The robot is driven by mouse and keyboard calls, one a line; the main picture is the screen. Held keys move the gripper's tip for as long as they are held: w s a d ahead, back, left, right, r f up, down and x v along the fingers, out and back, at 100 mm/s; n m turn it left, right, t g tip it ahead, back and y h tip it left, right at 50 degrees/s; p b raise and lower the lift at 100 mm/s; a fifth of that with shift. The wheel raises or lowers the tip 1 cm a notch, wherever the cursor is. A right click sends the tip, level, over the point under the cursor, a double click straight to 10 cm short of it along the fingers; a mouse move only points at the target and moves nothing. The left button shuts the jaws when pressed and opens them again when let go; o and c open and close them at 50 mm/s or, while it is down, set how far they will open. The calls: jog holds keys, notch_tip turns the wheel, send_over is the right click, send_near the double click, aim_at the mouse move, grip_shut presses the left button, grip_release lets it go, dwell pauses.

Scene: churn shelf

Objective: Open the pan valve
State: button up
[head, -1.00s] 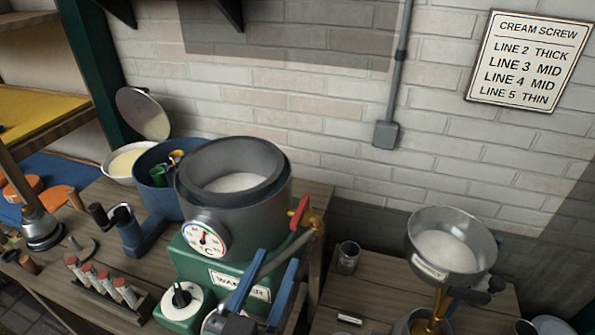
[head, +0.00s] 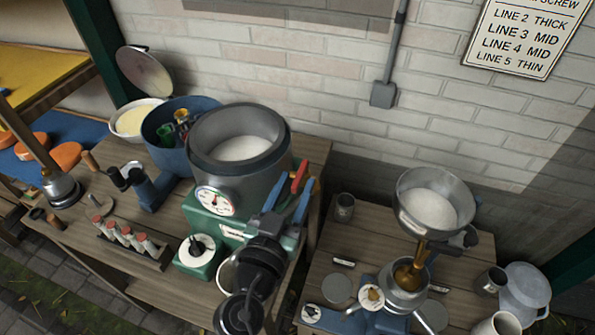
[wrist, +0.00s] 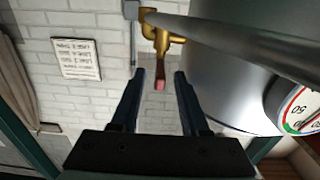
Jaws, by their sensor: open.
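The pan valve is a brass fitting (wrist: 163,37) with a red lever handle (head: 300,174), on the right side of the large grey pan (head: 215,177). My gripper (head: 297,184) is open, its two blue fingers pointing up at the lever. In the head view the fingers stand on either side of the red lever and hide most of the brass. In the wrist view the red lever (wrist: 160,77) appears in the gap between the fingertips (wrist: 160,75), with no visible touch. I cannot tell how deep it sits between them.
The pan holds white liquid and has a dial gauge (head: 215,201) on its front. A pipe (wrist: 235,38) crosses near the valve in the wrist view. A blue tub (head: 160,155) is left of the pan.

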jog(key=shift+x, duration=0.95)
grip_shut()
